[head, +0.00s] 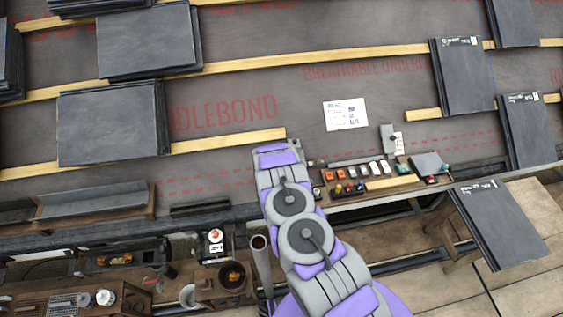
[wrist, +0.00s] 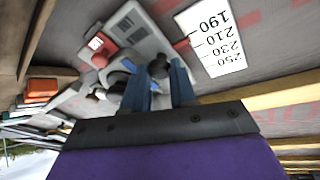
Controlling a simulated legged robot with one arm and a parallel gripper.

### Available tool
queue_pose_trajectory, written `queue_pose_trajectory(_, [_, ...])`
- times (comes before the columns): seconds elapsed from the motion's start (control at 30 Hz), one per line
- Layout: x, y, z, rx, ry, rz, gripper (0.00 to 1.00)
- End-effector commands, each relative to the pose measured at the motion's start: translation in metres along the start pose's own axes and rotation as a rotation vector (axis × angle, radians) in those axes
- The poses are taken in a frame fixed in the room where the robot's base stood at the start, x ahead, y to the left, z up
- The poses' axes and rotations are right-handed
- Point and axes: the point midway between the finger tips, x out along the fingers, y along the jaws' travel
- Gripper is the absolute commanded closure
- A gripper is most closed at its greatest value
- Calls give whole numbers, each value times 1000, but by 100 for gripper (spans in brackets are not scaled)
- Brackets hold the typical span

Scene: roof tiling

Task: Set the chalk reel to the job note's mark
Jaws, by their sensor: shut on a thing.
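The chalk reel appears to be the grey body (head: 388,138) with a white label at the bench's back edge. In the wrist view a grey body (wrist: 139,30) lies beside a white scale card (wrist: 214,38) reading 190, 210, 230 and 250. My gripper (wrist: 159,82) has its two blue fingers close together on a dark round knob (wrist: 158,68), which shows in front of the grey body. Whether the knob joins that body, and the exact mark it points to, I cannot tell. The job note (head: 346,114) lies on the membrane; its print is too small to read. The head view hides my fingertips.
Small orange and white blocks (head: 355,172) and a wooden strip (head: 391,182) lie on the bench, left of and below the reel. Dark slates (head: 463,75) rest on timber battens (head: 240,136). A slate stack (head: 500,222) stands at the right.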

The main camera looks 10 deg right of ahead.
Motion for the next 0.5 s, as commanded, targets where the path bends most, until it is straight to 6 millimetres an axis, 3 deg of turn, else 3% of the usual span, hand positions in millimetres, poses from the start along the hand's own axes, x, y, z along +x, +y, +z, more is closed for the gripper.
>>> queue_pose_trajectory(0.3, [-2, 2, 10, -3, -12, -1, 100])
queue_pose_trajectory(0.33, [-2, 2, 10, -3, -12, 0, 73])
queue_pose_trajectory(0.5, [-1, 2, 8, -2, -9, -1, 56])
